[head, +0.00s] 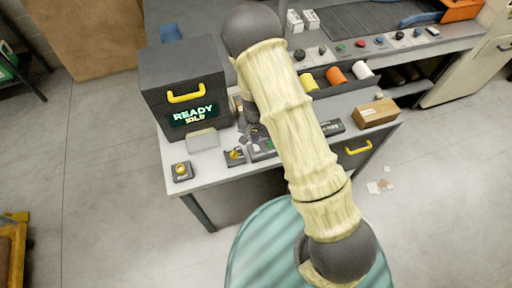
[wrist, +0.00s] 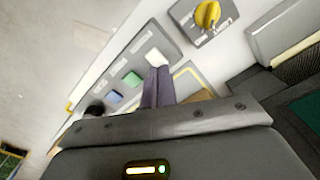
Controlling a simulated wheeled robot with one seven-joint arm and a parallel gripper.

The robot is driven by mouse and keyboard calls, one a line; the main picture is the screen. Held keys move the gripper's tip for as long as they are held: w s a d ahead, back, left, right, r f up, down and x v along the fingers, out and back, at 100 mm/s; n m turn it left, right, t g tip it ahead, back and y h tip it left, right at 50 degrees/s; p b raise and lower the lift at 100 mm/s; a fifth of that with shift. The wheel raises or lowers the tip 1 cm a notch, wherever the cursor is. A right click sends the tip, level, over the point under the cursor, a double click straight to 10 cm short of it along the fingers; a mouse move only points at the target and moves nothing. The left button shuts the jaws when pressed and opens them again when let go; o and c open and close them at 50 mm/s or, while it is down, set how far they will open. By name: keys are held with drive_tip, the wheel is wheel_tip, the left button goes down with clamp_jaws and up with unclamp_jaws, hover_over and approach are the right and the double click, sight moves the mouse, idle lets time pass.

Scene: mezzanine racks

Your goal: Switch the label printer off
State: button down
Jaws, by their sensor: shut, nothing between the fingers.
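The label printer (head: 185,77) looks to be the dark box with a yellow handle at the left of the bench in the head view. Its screen (head: 194,114) is lit and reads "READY" and "IDLE". My gripper (wrist: 157,72) is shut and empty in the wrist view. Its fingertips are at a white button (wrist: 155,58) on a grey panel (wrist: 143,47); I cannot tell whether they touch it. A green button (wrist: 131,79) and a blue button (wrist: 112,97) sit beside it on the panel. In the head view my arm partly hides this area.
A small box with a yellow knob (head: 180,169) stands at the bench's front left corner; the knob also shows in the wrist view (wrist: 207,14). A cardboard box (head: 376,113) is at the right. Coloured rolls (head: 335,76) lie behind.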

drive_tip(key=shift+f+b, duration=0.85)
drive_tip(key=shift+f, duration=0.25)
idle(1.0)
drive_tip(key=shift+r+p, duration=2.85)
drive_tip(key=shift+r, duration=0.75)
drive_tip(key=s+d+r+n+t+b, duration=0.1)
drive_tip(key=s+d+r+b, duration=0.2)
drive_tip(key=s+d+r, duration=0.3)
drive_tip(key=s+d+r+n+t+b, duration=0.1)
drive_tip(key=s+d+r+b, duration=0.3)
drive_tip(key=r, duration=0.7)
drive_tip(key=s+d, duration=0.2)
drive_tip(key=d, duration=0.1)
drive_tip(key=shift+s+d+r+n+t, duration=0.15)
drive_tip(key=shift+s+d+n+t, duration=0.15)
drive_tip(key=shift+n, duration=0.1)
